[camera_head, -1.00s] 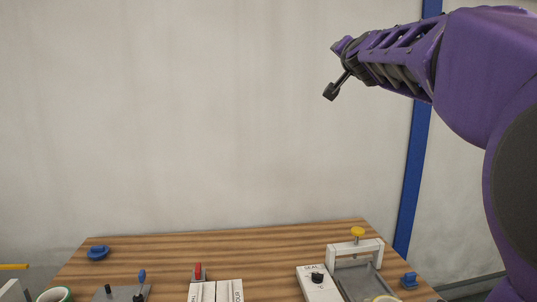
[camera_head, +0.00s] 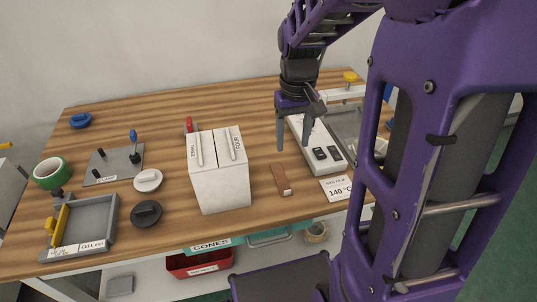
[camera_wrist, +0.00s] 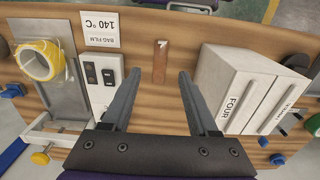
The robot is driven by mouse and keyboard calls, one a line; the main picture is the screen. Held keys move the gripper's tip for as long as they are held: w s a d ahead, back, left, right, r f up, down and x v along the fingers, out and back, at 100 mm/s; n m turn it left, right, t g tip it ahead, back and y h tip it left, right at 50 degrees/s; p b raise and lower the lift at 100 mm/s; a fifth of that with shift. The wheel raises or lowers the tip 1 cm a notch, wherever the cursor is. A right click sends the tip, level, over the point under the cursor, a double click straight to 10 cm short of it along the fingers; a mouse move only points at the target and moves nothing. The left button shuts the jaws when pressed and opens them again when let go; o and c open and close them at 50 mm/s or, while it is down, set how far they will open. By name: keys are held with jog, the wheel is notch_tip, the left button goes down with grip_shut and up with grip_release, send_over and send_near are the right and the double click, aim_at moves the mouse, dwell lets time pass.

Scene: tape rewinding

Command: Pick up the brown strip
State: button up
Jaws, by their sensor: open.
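The brown strip (camera_head: 280,178) lies flat on the wooden table (camera_head: 262,215), just right of the white box and left of the white card. It has a small pale mark at one end. My gripper (camera_head: 294,146) points down above the table, open and empty, behind the strip in the head view. In the wrist view the strip (camera_wrist: 160,62) shows whole ahead, between the lines of my gripper's two fingers (camera_wrist: 159,75), and they do not touch it.
The white two-part box (camera_head: 221,180) stands close left of the strip. The white switch unit (camera_head: 318,145) and the 140 °C card (camera_head: 337,188) are close right. Discs (camera_head: 146,214), a grey tray (camera_head: 90,225) and a green tape roll (camera_head: 50,173) lie further left.

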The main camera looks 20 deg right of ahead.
jog(key=b, duration=0.2)
send_over(287, 190)
jog(key=f, duration=1.2)
jog(key=shift+w+d+f, duration=0.1)
jog(key=shift+d, duration=0.15)
jog(key=f+b, duration=0.1)
jog(key=f, duration=0.4)
jog(key=shift+a, duration=0.2)
grip_shut()
